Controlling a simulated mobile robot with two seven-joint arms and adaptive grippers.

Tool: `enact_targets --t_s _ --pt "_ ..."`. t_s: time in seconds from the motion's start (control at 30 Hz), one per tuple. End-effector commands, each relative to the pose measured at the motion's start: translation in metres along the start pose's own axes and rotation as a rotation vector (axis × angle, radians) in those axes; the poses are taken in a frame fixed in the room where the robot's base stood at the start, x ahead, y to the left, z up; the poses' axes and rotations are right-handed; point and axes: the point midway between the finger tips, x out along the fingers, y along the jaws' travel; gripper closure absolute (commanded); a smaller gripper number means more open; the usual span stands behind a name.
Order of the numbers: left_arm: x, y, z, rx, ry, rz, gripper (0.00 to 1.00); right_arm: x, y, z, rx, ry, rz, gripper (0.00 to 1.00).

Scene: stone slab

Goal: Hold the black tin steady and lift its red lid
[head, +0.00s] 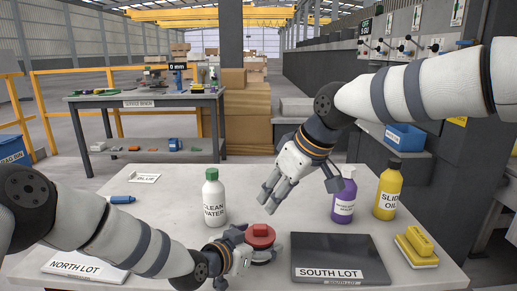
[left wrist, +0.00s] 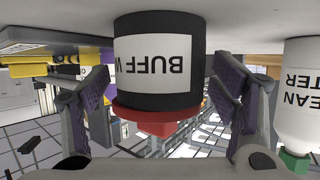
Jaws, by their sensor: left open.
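The black tin (left wrist: 158,75) has a white label starting "BUFF W" and appears upside down in the left wrist view. Its red lid (head: 261,237) is on it, with a raised knob. In the head view the tin stands on the pale slab, mostly hidden by the lid and my left gripper. My left gripper (head: 244,256) is open, with a finger on each side of the tin; gaps show between the pads and the tin in the left wrist view. My right gripper (head: 301,190) is open and empty, above and slightly right of the lid, fingers pointing down.
A clean water bottle (head: 213,200) stands behind left of the tin. A dark South Lot plate (head: 342,257) lies close on its right. A purple bottle (head: 344,203), yellow Slide Oil bottle (head: 387,192) and yellow block (head: 416,248) stand further right. The slab (head: 165,210) is clear at left centre.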

Motion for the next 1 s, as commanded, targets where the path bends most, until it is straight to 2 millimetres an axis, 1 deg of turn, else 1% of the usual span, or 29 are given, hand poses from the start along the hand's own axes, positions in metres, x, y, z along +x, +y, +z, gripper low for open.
enact_targets --t_s 0.07,0.17,0.27,0.4,0.5,0.6,0.73,1.0 --pt "-0.001 0.0 0.0 0.0 0.0 0.0 0.21 0.0 0.0 0.0 0.0 0.0 0.0 0.67" --pt "-0.012 -0.001 -0.001 0.001 0.0 0.0 0.21 0.0 0.0 0.0 0.0 0.0 0.0 0.67" --pt "-0.035 -0.001 -0.001 0.0 0.0 0.0 0.21 0.0 0.0 0.0 0.0 0.0 0.0 0.67" --pt "-0.075 0.0 -0.001 -0.001 0.0 0.0 0.21 0.0 0.0 0.0 0.0 0.0 0.0 0.67" --pt "-0.097 0.0 -0.001 -0.002 0.001 0.0 0.21 0.0 0.0 0.0 0.0 0.0 0.0 0.67" --pt "-0.112 0.0 -0.001 0.0 0.0 -0.001 0.21 0.0 0.0 0.0 0.0 0.0 0.0 0.67" --pt "-0.12 0.0 0.0 -0.001 0.0 0.0 0.21 0.0 0.0 0.0 0.0 0.0 0.0 0.67" --pt "-0.12 0.0 0.0 0.0 0.0 0.0 0.21 0.0 0.0 0.0 0.0 0.0 0.0 0.67"
